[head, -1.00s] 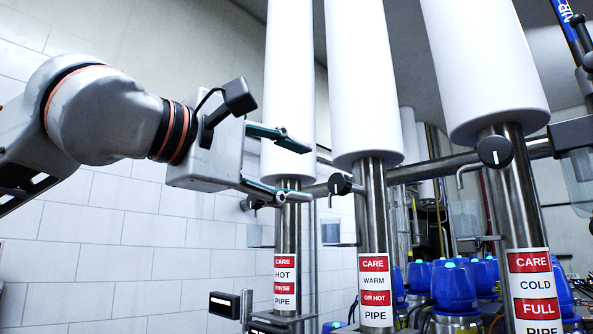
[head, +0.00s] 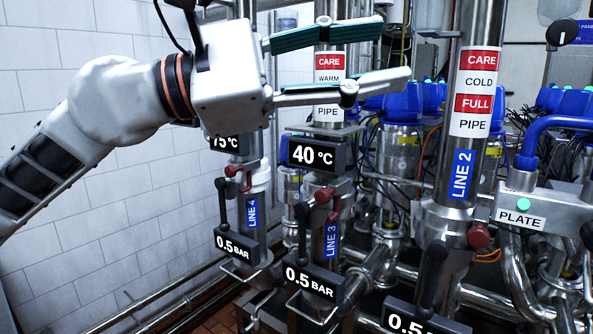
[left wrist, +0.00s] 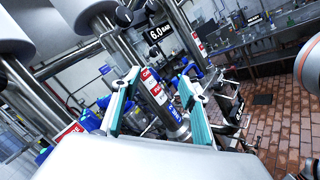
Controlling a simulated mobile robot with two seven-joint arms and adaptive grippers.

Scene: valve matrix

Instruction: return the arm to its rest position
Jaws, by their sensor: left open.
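My left arm comes in from the left in the head view, raised in front of the pipes. Its left gripper (head: 393,49) is open, with its two fingers apart and nothing between them. The fingers point right and overlap the warm pipe (head: 329,100) in the picture; I cannot tell the exact gap. The left wrist view also shows the open left gripper (left wrist: 158,76), with a labelled pipe (left wrist: 152,88) visible beyond and between the fingers. My right gripper is not in view.
The cold pipe (head: 476,95) stands right of the gripper. Pressure displays (head: 314,280) and a 40 °C display (head: 315,155) sit below it. Blue-capped units (head: 403,105) stand behind. The white tiled wall (head: 60,110) is at left. Brick floor (left wrist: 265,125) shows in the left wrist view.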

